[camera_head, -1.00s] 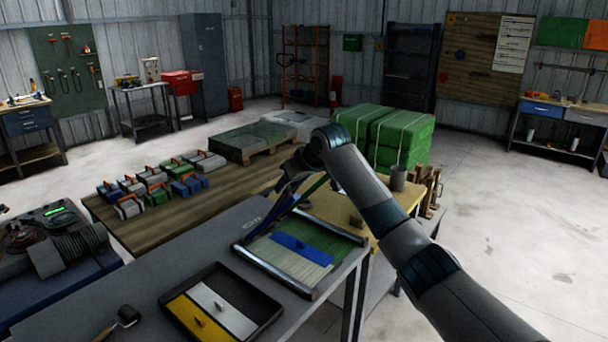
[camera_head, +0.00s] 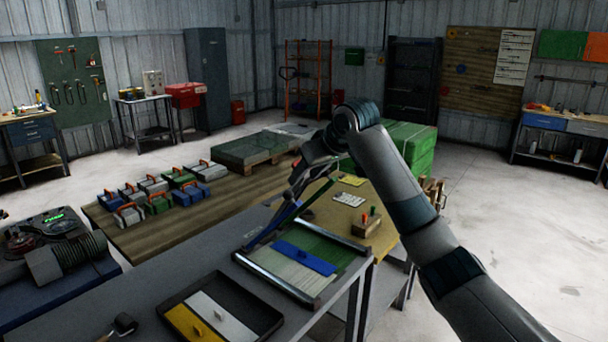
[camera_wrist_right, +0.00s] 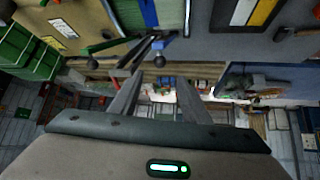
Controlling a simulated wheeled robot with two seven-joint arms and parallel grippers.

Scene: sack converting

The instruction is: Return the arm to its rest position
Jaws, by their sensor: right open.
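My right arm comes in from the lower right in the head view. Its right gripper (camera_head: 299,184) is raised above the work table, over the far end of the framed board (camera_head: 318,258) with green and pale panels and a blue strip. In the right wrist view, the two fingers (camera_wrist_right: 158,100) are spread apart with nothing between them. Blue and green bars rise near the gripper in the head view; whether they touch it I cannot tell. My left arm and gripper do not show.
A dark tray (camera_head: 262,312) with yellow and white pieces lies on the grey table (camera_head: 190,268). A wooden block with red and green pegs (camera_head: 368,222) stands on the yellow top to the right. Green bales (camera_head: 412,146) stand behind my arm. Open floor lies at the right.

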